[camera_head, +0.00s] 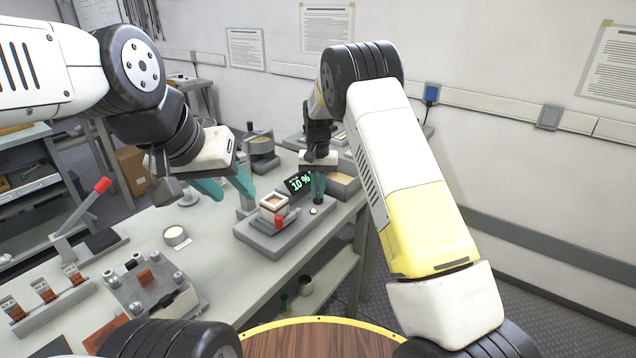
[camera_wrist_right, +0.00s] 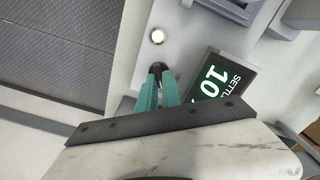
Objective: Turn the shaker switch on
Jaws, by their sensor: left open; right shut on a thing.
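The shaker is a grey unit (camera_head: 280,240) on the bench, with a pale square box (camera_head: 273,205) on top. A red knob (camera_head: 278,222) is at its front. Its dark display (camera_head: 298,183) shows green digits, "10 %"; it also shows in the right wrist view (camera_wrist_right: 215,80). My right gripper (camera_head: 318,198) points down beside the display. In the right wrist view its teal fingers (camera_wrist_right: 157,78) are shut on a small dark switch (camera_wrist_right: 158,68), mostly hidden between them. A round pale lamp (camera_wrist_right: 157,36) looks bright beside it. My left gripper (camera_head: 225,188) is open and empty, left of the shaker.
A lever device with a red handle (camera_head: 102,186) and a grey fixture with bolts (camera_head: 150,285) stand on the bench at left. A small round tin (camera_head: 176,236) lies between.

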